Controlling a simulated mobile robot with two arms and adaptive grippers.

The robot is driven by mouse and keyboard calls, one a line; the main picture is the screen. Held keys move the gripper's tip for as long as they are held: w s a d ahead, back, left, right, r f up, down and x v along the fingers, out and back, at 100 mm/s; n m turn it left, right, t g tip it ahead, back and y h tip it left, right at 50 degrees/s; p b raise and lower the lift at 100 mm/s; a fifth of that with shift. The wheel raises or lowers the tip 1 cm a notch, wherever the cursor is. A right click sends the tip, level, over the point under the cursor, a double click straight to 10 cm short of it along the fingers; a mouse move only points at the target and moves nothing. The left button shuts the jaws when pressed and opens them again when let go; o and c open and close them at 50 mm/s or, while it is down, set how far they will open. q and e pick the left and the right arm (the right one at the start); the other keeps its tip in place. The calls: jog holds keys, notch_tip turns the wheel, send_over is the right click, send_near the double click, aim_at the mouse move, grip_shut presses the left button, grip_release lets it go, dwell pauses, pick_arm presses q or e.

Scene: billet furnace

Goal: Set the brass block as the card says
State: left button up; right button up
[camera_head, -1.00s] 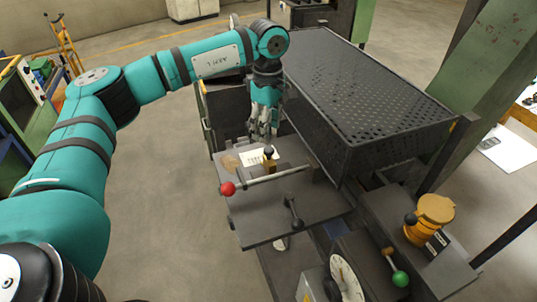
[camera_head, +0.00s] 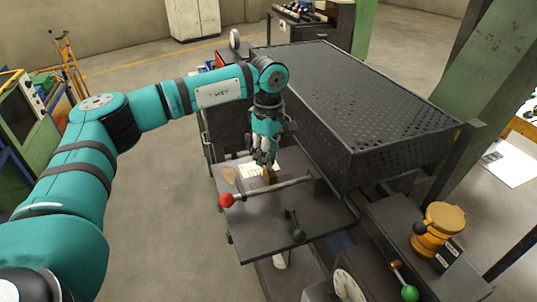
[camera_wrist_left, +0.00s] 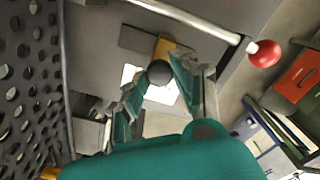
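The brass block (camera_head: 267,177) sits on the dark table plate (camera_head: 280,222), beside a long rod with a red ball end. In the left wrist view the brass block (camera_wrist_left: 165,47) shows partly behind a dark round knob (camera_wrist_left: 160,72). The white card (camera_head: 252,170) lies on the plate beside the block; the wrist view also shows the card (camera_wrist_left: 163,93), its writing not readable. My left gripper (camera_head: 265,160) points down just above the block. In the wrist view its fingers (camera_wrist_left: 160,88) are apart, with the knob between their tips; contact cannot be told. My right gripper is not in view.
The rod's red ball (camera_head: 226,200) stands at the plate's left edge. A black-handled lever (camera_head: 297,232) is nearer me. A large perforated dark guard (camera_head: 360,105) rises close behind and right. A yellow-orange fitting (camera_head: 437,226) and green-knobbed lever (camera_head: 409,292) are at the right.

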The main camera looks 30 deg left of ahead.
pick_arm(q)
grip_shut()
jog(key=shift+w+d+f+b, duration=0.15)
jog(key=shift+w+d+b, duration=0.05)
jog(key=shift+b, duration=0.2)
jog(key=shift+w+d, duration=0.1)
jog(key=shift+w, duration=0.1)
jog(key=o, duration=0.7)
grip_release()
jog(key=shift+o, duration=0.2)
jog(key=shift+r, duration=0.25)
notch_tip(320, 180, up, 12)
